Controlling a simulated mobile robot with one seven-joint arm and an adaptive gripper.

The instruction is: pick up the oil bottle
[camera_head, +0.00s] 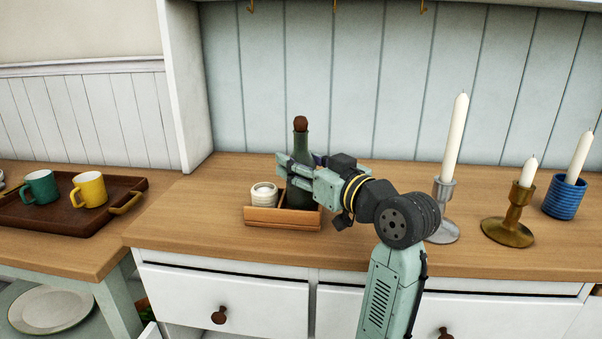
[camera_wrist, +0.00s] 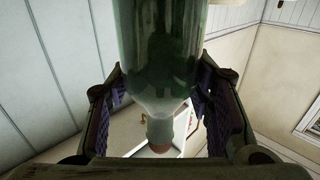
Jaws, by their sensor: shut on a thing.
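The oil bottle (camera_head: 301,147) is dark green glass with a round brown stopper. It is upright in the right part of a small wooden caddy (camera_head: 270,224) on the counter. Its base is hidden by the caddy wall, so I cannot tell whether it touches the bottom. My gripper (camera_head: 297,170) reaches in from the right and is shut on the bottle's body. In the wrist view the green bottle (camera_wrist: 163,50) lies between both dark finger pads, its neck and stopper pointing down in the picture.
A white jar (camera_head: 263,194) sits in the caddy left of the bottle. Right of my arm stand a silver candlestick (camera_head: 443,212), a brass candlestick (camera_head: 512,215) and a blue candle holder (camera_head: 565,197). A brown tray (camera_head: 58,222) with mugs is at left. Open counter lies left of the caddy.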

